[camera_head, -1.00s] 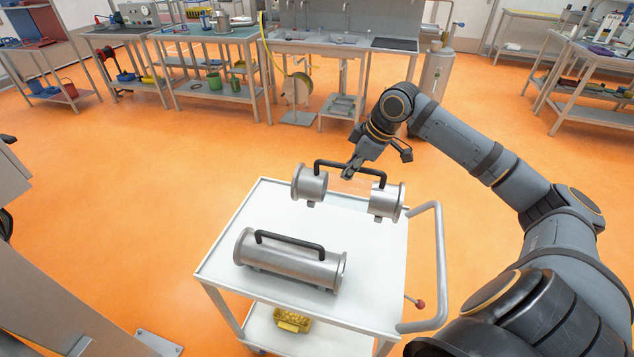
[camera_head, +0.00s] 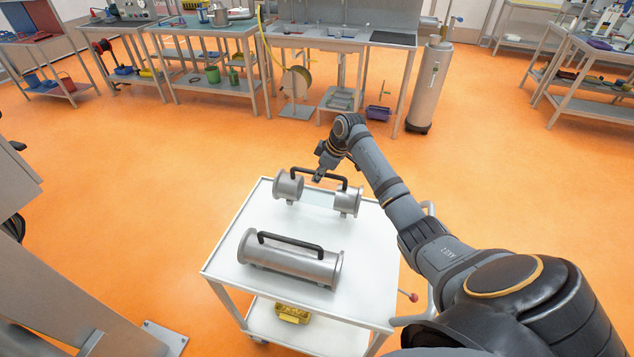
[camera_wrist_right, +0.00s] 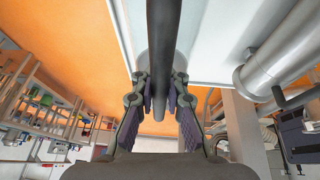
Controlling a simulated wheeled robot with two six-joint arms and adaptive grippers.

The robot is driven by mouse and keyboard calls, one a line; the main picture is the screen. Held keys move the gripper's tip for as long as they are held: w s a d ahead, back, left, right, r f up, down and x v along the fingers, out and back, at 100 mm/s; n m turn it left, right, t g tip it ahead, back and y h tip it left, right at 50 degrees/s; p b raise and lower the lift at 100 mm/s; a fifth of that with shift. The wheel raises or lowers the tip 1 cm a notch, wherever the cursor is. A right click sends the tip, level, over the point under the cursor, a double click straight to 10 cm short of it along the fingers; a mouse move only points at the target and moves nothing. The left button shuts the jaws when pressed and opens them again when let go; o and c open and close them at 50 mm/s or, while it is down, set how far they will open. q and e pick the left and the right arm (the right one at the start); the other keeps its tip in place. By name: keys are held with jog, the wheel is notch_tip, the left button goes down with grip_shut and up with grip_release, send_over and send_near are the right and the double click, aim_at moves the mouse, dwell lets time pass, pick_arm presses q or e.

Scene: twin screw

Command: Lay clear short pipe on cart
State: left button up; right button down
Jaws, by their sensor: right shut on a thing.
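The clear short pipe (camera_head: 347,201) has two metal flanged ends, a see-through middle and a black handle (camera_head: 335,177). My right gripper (camera_head: 318,176) is shut on that handle, and in the right wrist view the black bar (camera_wrist_right: 164,40) runs between the fingers (camera_wrist_right: 160,98). The pipe is level over the far part of the white cart (camera_head: 235,262); I cannot tell whether it touches the top. My left gripper is out of view.
An all-metal pipe with a black handle (camera_head: 290,262) lies on the cart's near half. It also shows in the right wrist view (camera_wrist_right: 280,55). A yellow object (camera_head: 292,312) is on the lower shelf. Benches and a sink (camera_head: 335,38) stand at the back, with open floor between.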

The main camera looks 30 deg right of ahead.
aim_at(318, 189)
jog(key=shift+w+f+p, duration=0.15)
jog(key=shift+f+p, duration=0.3)
jog(key=shift+f, duration=0.3)
jog(key=shift+w+f+p, duration=0.1)
jog(key=shift+f+p, duration=0.3)
jog(key=shift+f, duration=0.55)
jog(key=c, duration=1.7)
grip_release()
jog(key=shift+s+f, duration=0.1)
jog(key=shift+f, duration=0.05)
jog(key=o, duration=0.3)
jog(key=shift+o, duration=0.2)
